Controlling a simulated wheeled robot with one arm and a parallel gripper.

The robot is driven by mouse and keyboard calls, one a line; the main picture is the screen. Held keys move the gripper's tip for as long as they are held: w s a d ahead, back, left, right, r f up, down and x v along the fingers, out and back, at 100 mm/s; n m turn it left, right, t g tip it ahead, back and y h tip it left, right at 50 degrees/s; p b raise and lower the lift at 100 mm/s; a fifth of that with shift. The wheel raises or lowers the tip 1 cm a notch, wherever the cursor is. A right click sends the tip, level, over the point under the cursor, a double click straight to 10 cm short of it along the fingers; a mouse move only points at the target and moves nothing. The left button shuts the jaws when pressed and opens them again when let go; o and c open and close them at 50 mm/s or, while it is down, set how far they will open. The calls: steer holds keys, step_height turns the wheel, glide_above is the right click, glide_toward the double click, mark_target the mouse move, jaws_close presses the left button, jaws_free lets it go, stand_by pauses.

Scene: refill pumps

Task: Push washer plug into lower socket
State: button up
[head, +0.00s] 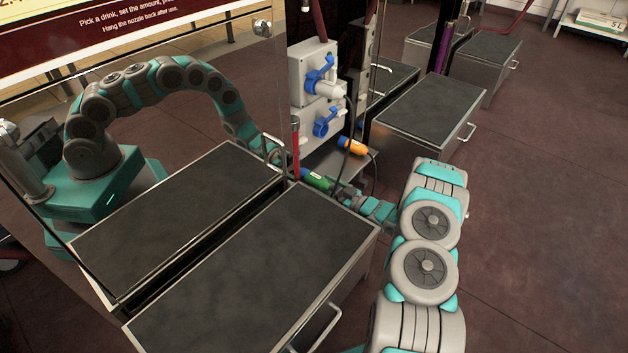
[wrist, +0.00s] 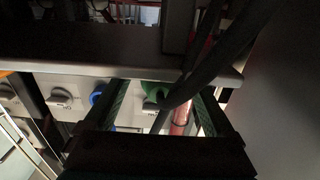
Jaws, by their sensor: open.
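A grey socket box (head: 302,98) stands upright in the head view, with an upper socket (head: 319,72) and a lower socket (head: 325,123), both with blue parts. A pale plug (head: 329,89) with a dark cable sits at the upper socket. A green plug (head: 317,180) and an orange plug (head: 354,147) lie below the box. I cannot read which is the washer plug. My gripper (head: 347,194) is close to the green plug. In the wrist view, my gripper (wrist: 163,90) has its fingers apart, with a green part (wrist: 154,88) beyond, partly hidden by a dark cable (wrist: 212,62).
Dark-topped cabinets (head: 255,275) with metal handles stand left of my arm. A reflective panel (head: 225,110) mirrors my arm. A red pipe (wrist: 181,118) and a grey ledge (wrist: 100,55) show in the wrist view. Open floor (head: 555,180) lies to the right.

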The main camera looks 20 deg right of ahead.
stand_by(0.7)
jaws_close()
stand_by(0.6)
steer(key=shift+p+v, duration=1.25)
steer(key=shift+v, duration=1.75)
steer(key=shift+r, duration=0.1)
steer(key=shift+r+p, duration=0.45)
steer(key=shift+r, duration=1)
